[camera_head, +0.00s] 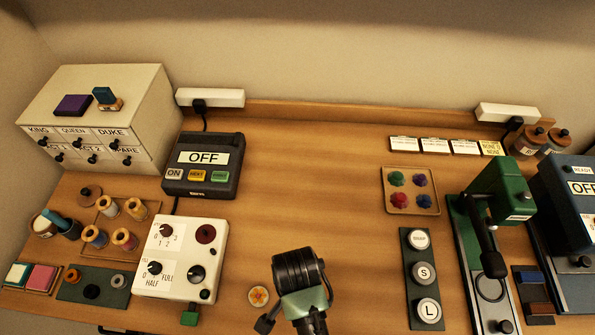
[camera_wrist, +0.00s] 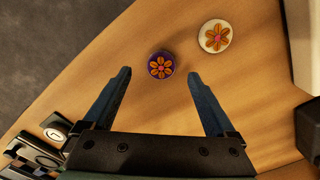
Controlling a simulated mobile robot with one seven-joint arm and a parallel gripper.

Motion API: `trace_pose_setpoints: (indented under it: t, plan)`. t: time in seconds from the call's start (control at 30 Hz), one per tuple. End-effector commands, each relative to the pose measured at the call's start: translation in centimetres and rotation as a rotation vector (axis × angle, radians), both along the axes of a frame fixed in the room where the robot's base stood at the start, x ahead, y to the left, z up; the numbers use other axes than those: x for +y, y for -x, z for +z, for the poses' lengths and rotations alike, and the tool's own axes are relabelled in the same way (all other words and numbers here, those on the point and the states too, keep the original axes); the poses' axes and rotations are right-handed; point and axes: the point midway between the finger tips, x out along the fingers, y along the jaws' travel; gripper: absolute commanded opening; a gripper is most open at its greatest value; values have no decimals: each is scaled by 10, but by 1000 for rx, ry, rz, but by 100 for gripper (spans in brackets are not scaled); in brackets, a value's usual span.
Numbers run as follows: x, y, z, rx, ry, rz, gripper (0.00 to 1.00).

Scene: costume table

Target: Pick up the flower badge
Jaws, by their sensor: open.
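Two round flower badges show in the wrist view. One is dark purple-blue with an orange flower (camera_wrist: 161,65). The other is cream with an orange flower (camera_wrist: 215,36), farther up and to the right. My gripper (camera_wrist: 158,75) is open, with its two fingers apart. The purple badge appears between and just past the fingertips, with nothing held. In the head view the cream badge (camera_head: 258,296) lies on the table, left of my wrist. The purple badge is not visible there, likely hidden by my arm.
A white control box (camera_head: 182,258) stands left of the badges. A green mat (camera_head: 422,280) with SNAP, S and L discs lies to the right, before a green press (camera_head: 497,195). A tray (camera_head: 411,207) of coloured pieces lies behind. The middle of the table is clear.

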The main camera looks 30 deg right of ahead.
Motion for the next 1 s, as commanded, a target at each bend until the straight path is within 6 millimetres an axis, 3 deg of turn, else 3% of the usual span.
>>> trace_pose_setpoints:
  t: [0.3,0.63,1.0]
  plan:
    - [0,-2,-39,2,0,1,91]
    - [0,-2,-46,-1,1,1,91]
    - [0,-2,-45,0,1,1,26]
